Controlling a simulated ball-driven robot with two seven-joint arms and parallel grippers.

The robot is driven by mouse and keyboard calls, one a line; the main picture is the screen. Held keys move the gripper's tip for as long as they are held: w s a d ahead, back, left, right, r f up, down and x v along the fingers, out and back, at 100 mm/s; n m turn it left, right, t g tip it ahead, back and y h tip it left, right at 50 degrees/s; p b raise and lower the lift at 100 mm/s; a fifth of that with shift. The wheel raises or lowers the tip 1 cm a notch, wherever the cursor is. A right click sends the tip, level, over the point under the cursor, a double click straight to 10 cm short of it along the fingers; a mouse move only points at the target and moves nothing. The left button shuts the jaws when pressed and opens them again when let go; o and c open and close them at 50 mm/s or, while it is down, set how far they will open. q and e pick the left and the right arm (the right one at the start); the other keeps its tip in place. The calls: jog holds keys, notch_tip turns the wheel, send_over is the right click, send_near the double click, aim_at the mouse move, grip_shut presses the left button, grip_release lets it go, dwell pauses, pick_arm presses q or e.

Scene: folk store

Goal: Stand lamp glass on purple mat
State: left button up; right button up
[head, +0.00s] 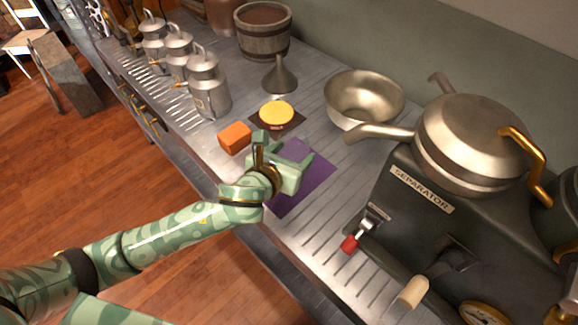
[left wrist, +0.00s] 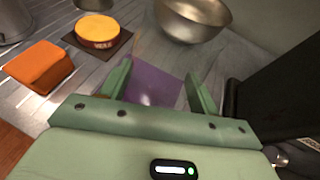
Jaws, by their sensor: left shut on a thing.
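The purple mat (head: 317,177) lies flat on the grey ribbed counter, and it also shows between my fingers in the left wrist view (left wrist: 152,82). My left gripper (head: 292,163) is over the mat and hides part of it. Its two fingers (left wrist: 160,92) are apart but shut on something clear. The lamp glass (left wrist: 147,98) shows only as a faint glint between the fingers, against the purple. Its outline is too faint to tell if it is upright or touches the mat. My right gripper is in neither view.
An orange block (head: 235,138) and a yellow round tin (head: 277,114) on a dark mat are beside the purple mat. A metal bowl (head: 364,96) and funnel (head: 280,76) stand behind. The dark separator (head: 440,220) with its crank stands right. Milk cans (head: 209,88) stand left.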

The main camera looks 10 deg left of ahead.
pick_arm(q)
jog(key=w+f, duration=0.1)
jog(key=a+f+b, duration=0.1)
jog(key=w+f+b, duration=0.1)
jog(key=f, duration=0.1)
jog(key=shift+w+a, duration=0.2)
jog(key=shift+w, duration=0.15)
notch_tip(320, 180, down, 4)
jog(key=b, duration=0.3)
jog(key=shift+w+a, duration=0.1)
jog(key=shift+w, duration=0.05)
jog(key=shift+r, duration=0.25)
jog(key=o, duration=1)
jog(key=shift+f, duration=0.1)
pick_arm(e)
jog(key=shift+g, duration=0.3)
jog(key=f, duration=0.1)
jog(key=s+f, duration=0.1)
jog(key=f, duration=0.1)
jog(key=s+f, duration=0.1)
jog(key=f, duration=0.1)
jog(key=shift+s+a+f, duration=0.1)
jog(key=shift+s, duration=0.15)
